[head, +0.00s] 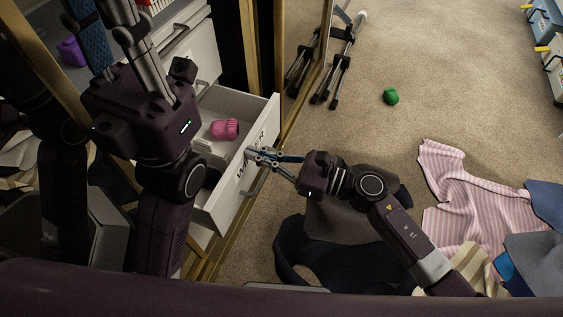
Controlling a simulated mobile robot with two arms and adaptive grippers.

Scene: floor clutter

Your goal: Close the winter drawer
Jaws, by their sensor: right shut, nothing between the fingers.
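The white drawer (227,208) stands pulled out from the white cabinet at left centre, with a dark, partly covered label on its front. A pink knitted item (225,129) lies inside it. The drawer's grey handle (262,181) is on the front face. My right gripper (252,153) is shut and empty, its fingertips at the upper part of the drawer front, over the label and above the handle. Whether they touch the front is unclear. My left gripper (122,25) is at upper left, its tips unclear; its arm hides part of the drawer and cabinet.
Another drawer (194,47) with a handle is above. Wooden posts (314,75) stand beside the cabinet. A green ball-like item (391,97) and a striped pink garment (458,187) lie on the carpet. Dark clothes (330,252) lie under my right arm. Carpet at upper centre is mostly clear.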

